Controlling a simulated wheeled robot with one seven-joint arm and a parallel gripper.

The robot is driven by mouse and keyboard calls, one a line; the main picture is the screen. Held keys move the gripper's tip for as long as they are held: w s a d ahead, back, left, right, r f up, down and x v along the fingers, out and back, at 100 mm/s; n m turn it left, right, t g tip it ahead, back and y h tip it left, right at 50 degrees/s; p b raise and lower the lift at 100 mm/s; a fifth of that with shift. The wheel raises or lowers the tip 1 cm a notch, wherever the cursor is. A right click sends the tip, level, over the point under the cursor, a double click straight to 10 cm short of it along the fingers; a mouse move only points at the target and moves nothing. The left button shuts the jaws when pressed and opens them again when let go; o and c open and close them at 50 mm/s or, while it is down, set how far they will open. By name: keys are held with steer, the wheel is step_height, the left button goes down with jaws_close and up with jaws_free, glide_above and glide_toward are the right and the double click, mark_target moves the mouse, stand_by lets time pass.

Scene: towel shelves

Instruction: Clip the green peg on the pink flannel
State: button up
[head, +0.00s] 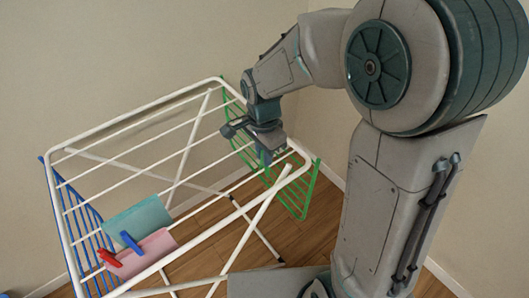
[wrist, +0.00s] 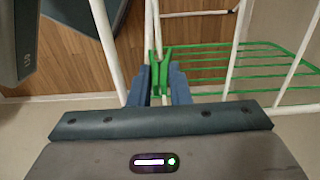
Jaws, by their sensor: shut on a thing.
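The pink flannel (head: 145,254) hangs over a rail at the near left of the white drying rack. My gripper (head: 267,155) is far to its right, over the rack's right end beside the green wire side. In the wrist view my gripper's blue fingers (wrist: 160,90) are shut on the green peg (wrist: 164,72). The peg stands at a white rail; whether it is still clipped around the rail I cannot tell. In the head view the peg cannot be made out behind the fingers.
A teal flannel (head: 137,219) hangs beside the pink one. A red peg (head: 109,259) sits at the pink flannel's left edge, and a blue peg (head: 130,242) sits between the flannels. The white rack (head: 150,113) has a green wire side (head: 299,190) and a blue wire side (head: 74,207).

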step_height(320, 180, up, 7)
steer(key=p, duration=0.4)
steer(key=shift+f+p, duration=0.15)
steer(key=shift+p, duration=0.15)
stand_by(0.4)
steer(key=shift+d, duration=0.1)
stand_by(0.4)
